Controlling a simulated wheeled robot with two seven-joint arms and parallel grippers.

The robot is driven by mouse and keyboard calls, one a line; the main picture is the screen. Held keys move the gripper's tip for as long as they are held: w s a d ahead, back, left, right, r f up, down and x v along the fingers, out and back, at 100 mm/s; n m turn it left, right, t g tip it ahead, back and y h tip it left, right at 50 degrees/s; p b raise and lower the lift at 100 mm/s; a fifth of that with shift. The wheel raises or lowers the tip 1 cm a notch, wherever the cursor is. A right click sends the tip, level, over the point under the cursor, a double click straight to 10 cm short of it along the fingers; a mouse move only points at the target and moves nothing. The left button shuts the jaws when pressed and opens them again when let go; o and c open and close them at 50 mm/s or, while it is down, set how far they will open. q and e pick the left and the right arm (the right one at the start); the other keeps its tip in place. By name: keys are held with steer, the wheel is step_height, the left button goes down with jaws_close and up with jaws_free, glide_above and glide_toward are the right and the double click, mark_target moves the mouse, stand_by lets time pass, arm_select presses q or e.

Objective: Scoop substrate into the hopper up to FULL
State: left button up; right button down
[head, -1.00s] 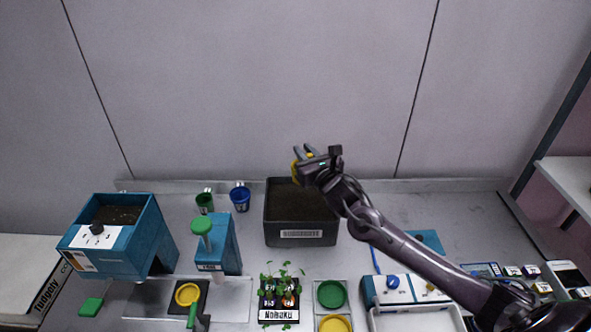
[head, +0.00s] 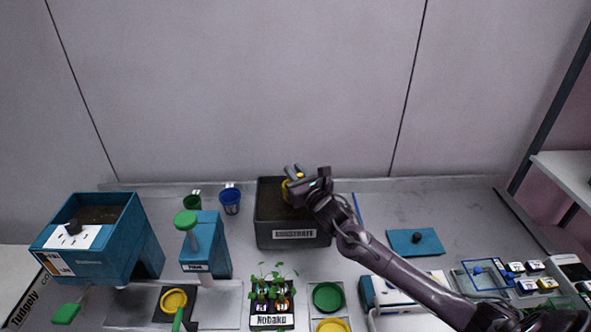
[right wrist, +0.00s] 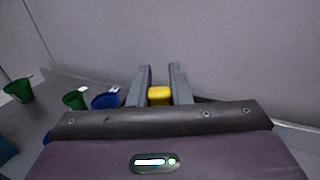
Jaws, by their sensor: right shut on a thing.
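My right gripper (head: 292,178) is over the dark substrate bin (head: 293,233). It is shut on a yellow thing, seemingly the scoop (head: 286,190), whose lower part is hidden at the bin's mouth. In the right wrist view a yellow piece (right wrist: 159,95) sits between the two fingers. The blue hopper (head: 88,255) stands at the far left with dark substrate (head: 103,214) visible inside its open top and a white panel with a dark knob on its front. The FULL mark cannot be made out. My left gripper does not show.
A green cup (head: 192,202) and a blue cup (head: 230,201) stand between hopper and bin. A blue dispenser with green top (head: 205,247) stands in front of them. A potted plant tray (head: 272,305) is front centre. A blue lidded plate (head: 415,242) lies on clear table at right.

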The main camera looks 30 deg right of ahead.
step_height(320, 180, down, 6)
steer(key=b, duration=0.4)
steer(key=shift+f, duration=0.1)
steer(key=shift+s+a+f+b, duration=0.25)
steer(key=shift+f+b, duration=0.15)
steer(key=shift+f, duration=0.2)
step_height(320, 180, up, 16)
steer(key=p, duration=1.1)
steer(key=shift+w+d, duration=0.3)
steer(key=shift+f, duration=0.1)
